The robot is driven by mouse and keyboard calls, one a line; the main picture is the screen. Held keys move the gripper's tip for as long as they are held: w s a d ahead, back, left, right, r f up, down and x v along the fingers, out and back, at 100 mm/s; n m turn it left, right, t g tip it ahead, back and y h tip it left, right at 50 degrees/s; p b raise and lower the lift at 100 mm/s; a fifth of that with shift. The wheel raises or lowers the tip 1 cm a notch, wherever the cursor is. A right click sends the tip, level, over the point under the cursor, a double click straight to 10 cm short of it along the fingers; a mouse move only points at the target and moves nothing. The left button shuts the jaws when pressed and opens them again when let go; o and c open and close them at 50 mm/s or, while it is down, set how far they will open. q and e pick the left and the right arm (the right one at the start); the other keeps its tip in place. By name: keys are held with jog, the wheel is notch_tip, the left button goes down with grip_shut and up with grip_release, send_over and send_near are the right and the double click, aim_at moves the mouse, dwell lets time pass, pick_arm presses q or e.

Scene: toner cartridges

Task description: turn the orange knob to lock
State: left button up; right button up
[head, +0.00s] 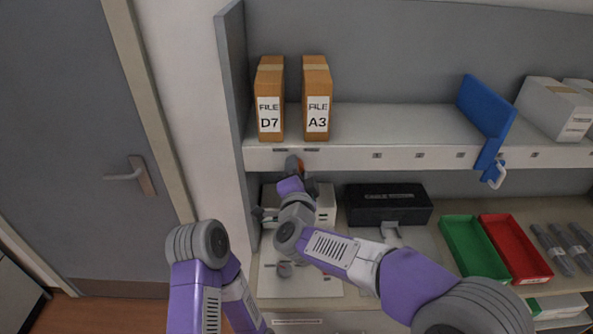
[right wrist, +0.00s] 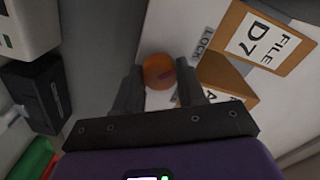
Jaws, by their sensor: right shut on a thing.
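The orange knob (right wrist: 158,70) sits between the two fingertips of my right gripper (right wrist: 160,85) in the right wrist view. The gripper is shut on it. A LOCK label (right wrist: 206,44) lies beside the knob on the pale surface. In the head view my right gripper (head: 294,166) is at the front edge of the upper shelf, below the file boxes, and mostly hides the knob. The knob's exact turn angle is hard to tell. My left arm shows at the lower left in the head view, but its gripper is not seen.
Two file boxes, D7 (head: 270,98) and A3 (head: 316,97), stand on the upper shelf (head: 400,122). A blue bracket (head: 487,112) is further right. Below are a black box (head: 388,205), a green tray (head: 474,248) and a red tray (head: 515,246).

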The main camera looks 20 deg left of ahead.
jog(key=o, duration=1.1)
jog(key=shift+c, duration=0.2)
jog(key=shift+s, duration=0.1)
jog(key=b+v, duration=0.1)
jog(key=v, duration=0.6)
jog(key=shift+s+d, duration=0.1)
jog(key=shift+s, duration=0.05)
